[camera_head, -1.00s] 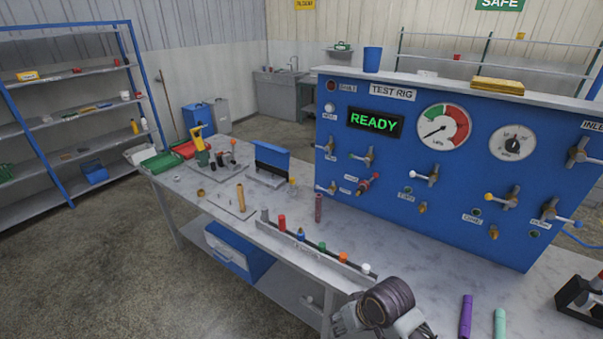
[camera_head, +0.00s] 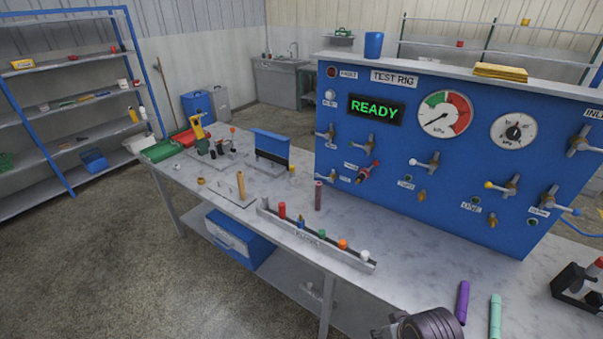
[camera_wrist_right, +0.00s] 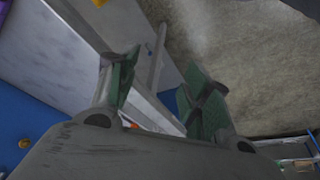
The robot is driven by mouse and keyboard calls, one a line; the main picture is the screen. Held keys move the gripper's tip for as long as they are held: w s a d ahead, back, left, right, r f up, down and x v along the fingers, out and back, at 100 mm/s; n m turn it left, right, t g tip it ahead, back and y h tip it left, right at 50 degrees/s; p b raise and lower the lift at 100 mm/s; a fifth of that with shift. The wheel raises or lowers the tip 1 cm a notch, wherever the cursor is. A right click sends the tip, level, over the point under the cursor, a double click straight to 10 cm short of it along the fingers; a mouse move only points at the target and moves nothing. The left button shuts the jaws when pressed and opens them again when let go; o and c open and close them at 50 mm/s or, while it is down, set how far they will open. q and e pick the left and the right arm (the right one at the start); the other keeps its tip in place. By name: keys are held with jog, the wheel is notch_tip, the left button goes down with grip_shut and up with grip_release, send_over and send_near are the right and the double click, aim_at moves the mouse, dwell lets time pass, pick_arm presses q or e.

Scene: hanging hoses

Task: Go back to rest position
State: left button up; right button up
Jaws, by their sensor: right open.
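In the right wrist view my right gripper (camera_wrist_right: 155,82) is open, with its green-padded fingers spread and nothing between them. It hangs near the grey table edge, with the floor beyond. In the head view only a dark, rounded part of one of my arms (camera_head: 432,324) shows at the bottom edge, in front of the workbench (camera_head: 400,265). The fingers are out of that view. My left gripper is in neither current view.
The blue test rig (camera_head: 450,150) reads READY. A rail (camera_head: 315,240) holding several coloured pieces lies along the bench front. A purple cylinder (camera_head: 463,302) and a teal cylinder (camera_head: 495,316) lie near the arm. A blue shelf rack (camera_head: 68,110) stands left, with open floor before it.

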jog(key=s+d+f+g+b, duration=0.1)
jog(key=s+f, duration=0.1)
jog(key=f, duration=1.6)
jog(key=s+f+b, duration=0.1)
jog(key=s+f, duration=0.1)
jog(key=f, duration=1.6)
jog(key=s+d+f+b, duration=0.1)
jog(key=s+d+f, duration=0.1)
jog(key=s+f, duration=0.8)
jog(key=s+d+f+g+b, duration=0.1)
jog(key=s+d+f, duration=0.1)
jog(key=s+f, duration=0.8)
jog(key=shift+s+f+g+h, duration=0.3)
jog(key=shift+s+f, duration=0.1)
jog(key=shift+s, duration=0.45)
